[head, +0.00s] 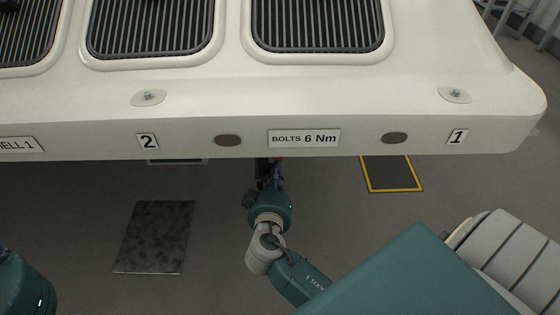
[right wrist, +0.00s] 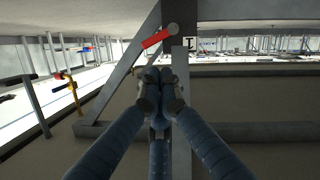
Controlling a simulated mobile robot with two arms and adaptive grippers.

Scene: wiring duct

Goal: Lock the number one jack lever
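In the right wrist view a short red lever (right wrist: 157,39) sits tilted at the top of a grey post, with a round grey end at its right. A small white plate with a dark mark (right wrist: 190,43), seemingly a 1, is just right of it. My right gripper (right wrist: 160,76) has its blue fingers together below the lever in the picture, with nothing visible between them. In the head view the right gripper (head: 268,172) reaches under the white body's edge, its tip partly hidden. My left gripper is out of view; only a bit of that arm shows.
The white body (head: 300,85) overhangs the floor, with labels 2 (head: 147,141) and 1 (head: 457,137) on its edge. In the right wrist view a diagonal grey brace (right wrist: 118,85) and a horizontal beam (right wrist: 250,132) stand close to the fingers.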

